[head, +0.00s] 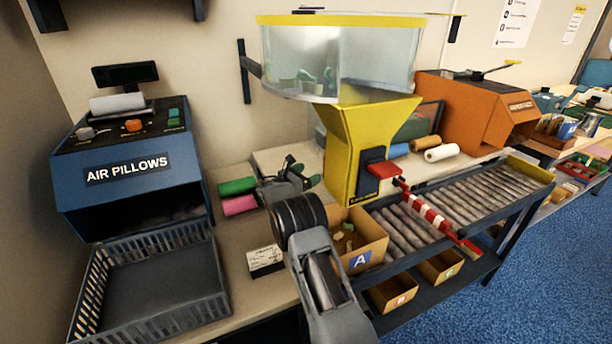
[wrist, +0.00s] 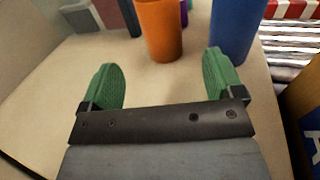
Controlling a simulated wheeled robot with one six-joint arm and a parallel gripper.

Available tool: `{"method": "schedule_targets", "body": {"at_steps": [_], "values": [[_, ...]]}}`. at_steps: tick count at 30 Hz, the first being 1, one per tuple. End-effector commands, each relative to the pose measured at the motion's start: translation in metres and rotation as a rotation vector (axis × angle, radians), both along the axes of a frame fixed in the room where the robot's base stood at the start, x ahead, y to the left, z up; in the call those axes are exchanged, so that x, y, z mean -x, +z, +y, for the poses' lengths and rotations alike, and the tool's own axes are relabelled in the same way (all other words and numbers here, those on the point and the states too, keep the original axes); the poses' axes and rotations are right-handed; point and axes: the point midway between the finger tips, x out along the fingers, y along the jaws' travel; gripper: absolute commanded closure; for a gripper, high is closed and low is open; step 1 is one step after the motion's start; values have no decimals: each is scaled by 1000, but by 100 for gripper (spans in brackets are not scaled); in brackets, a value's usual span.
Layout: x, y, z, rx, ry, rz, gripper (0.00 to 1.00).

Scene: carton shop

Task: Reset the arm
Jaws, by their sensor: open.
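My gripper (head: 303,174) is over the bench in the head view, left of the yellow hopper stand. My arm reaches up to it from the bottom middle of the picture. In the wrist view my gripper (wrist: 162,80) shows two green fingers set wide apart, with only bare bench top between them. It holds nothing.
The yellow hopper (head: 352,150) stands close right of my gripper. A carton marked A (head: 361,262) sits in front of it, by the roller conveyor (head: 480,200). Green (head: 237,186) and pink (head: 240,205) rolls lie left. The blue air pillow machine (head: 130,180) and a basket (head: 150,290) are further left.

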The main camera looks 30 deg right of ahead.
Motion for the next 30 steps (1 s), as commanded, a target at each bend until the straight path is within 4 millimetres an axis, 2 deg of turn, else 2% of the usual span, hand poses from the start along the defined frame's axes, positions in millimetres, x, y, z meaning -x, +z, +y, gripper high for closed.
{"method": "schedule_targets", "body": {"at_steps": [6, 21, 23, 26, 29, 30], "values": [[2, 0, 7, 1, 0, 0, 13], [2, 2, 7, -5, -1, -5, 13], [6, 8, 8, -26, -6, -20, 13], [19, 28, 12, -104, -28, -77, 13], [46, 58, 21, -253, -74, -184, 13], [60, 71, 27, -328, -100, -240, 13]]}}
